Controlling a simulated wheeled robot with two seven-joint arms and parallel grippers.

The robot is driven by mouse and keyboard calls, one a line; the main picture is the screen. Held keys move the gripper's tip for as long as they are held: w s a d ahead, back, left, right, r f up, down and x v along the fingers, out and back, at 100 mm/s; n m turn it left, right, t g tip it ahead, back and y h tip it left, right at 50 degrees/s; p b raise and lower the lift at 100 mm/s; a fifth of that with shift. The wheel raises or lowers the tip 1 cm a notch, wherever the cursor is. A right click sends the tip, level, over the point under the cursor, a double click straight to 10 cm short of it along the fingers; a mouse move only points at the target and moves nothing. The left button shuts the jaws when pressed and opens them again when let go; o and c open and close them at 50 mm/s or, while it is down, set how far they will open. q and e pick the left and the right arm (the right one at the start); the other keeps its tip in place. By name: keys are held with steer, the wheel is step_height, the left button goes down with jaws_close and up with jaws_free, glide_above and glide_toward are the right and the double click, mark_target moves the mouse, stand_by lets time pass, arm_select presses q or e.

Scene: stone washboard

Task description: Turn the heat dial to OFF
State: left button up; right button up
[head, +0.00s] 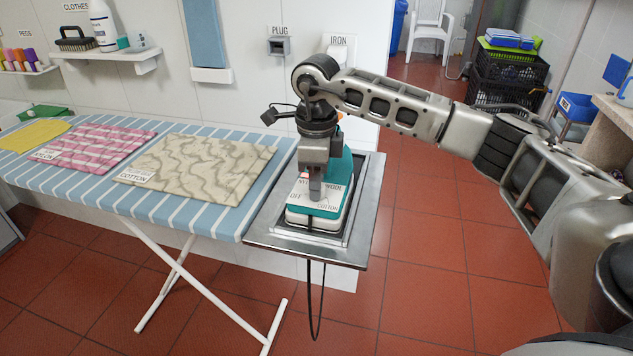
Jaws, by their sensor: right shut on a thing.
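The teal and white iron (339,205) lies on the metal tray (372,225) at the right end of the ironing board. Its white label plate shows OFF at the lower left, COTTON at the lower right, WOOL at the upper right and a partly covered word at the upper left. My right gripper (316,191) points down at the middle of this plate and is shut on the heat dial. The fingers hide the dial, so I cannot tell which setting it points to. My left gripper is not in view.
The striped ironing board (222,216) carries a beige cloth (205,165), a pink cloth (98,147) and a yellow cloth (35,134). A black cord (311,300) hangs below the tray. A wall socket (280,46) is behind.

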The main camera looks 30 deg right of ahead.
steer(key=n, duration=0.3)
steer(key=shift+n+b, duration=0.3)
steer(key=shift+b, duration=0.05)
steer(key=shift+r+n, duration=0.1)
steer(key=shift+n, duration=1.6)
steer(key=o, duration=1)
step_height(320, 180, up, 16)
steer(key=shift+f+p, duration=0.1)
steer(key=shift+p, duration=0.3)
